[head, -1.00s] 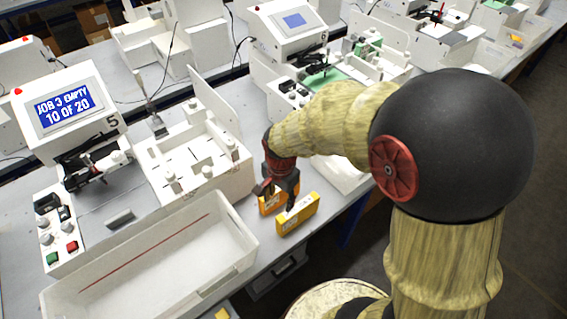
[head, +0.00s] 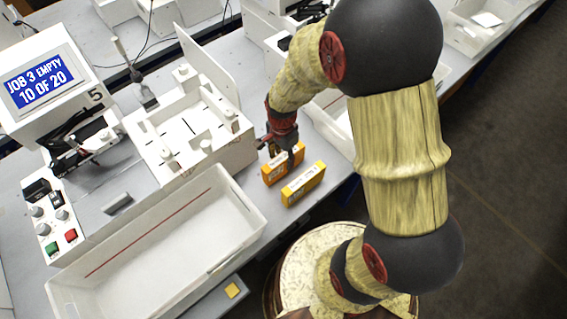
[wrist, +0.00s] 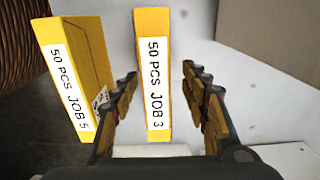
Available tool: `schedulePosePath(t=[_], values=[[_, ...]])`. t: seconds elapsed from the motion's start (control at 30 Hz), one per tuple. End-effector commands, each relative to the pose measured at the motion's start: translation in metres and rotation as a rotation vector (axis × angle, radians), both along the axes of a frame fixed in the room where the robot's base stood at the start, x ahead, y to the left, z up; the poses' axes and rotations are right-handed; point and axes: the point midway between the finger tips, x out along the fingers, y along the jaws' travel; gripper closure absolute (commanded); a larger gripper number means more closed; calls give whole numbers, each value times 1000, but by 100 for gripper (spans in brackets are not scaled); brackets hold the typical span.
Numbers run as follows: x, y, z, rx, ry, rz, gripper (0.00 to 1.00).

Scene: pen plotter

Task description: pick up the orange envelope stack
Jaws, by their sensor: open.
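Two yellow-orange envelope stacks stand on edge side by side on the table. The farther stack (head: 271,177) is under my gripper (head: 281,148) in the head view. In the wrist view, the stack labelled "50 PCS JOB 3" (wrist: 154,60) stands between the fingers of my gripper (wrist: 163,92). The fingers are open, one on each side, with a visible gap at both sides. The nearer stack (head: 304,186) is just beside it; in the wrist view, a stack labelled "50 PCS JOB 5" (wrist: 77,75) is left of the left finger. The fingers partly hide the farther stack in the head view.
A white walled fixture (head: 226,160) is close left of the stacks. A long white bin (head: 258,226) is in front of it. A display (head: 50,105) reads "JOB 3 EMPTY 10 OF 20". The table edge is close to the right.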

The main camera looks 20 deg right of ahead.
Motion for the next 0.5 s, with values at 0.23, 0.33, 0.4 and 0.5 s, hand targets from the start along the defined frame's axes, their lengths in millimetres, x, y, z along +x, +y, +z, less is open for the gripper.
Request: schedulePosePath(t=[0.23, 0.33, 0.4, 0.5], values=[[-4, -3, -38, 0, 4, 0, 55], [-3, -3, -41, 0, 1, 0, 55], [-3, -3, -40, 0, 1, 0, 55], [-3, -3, -40, 0, 1, 0, 55]])
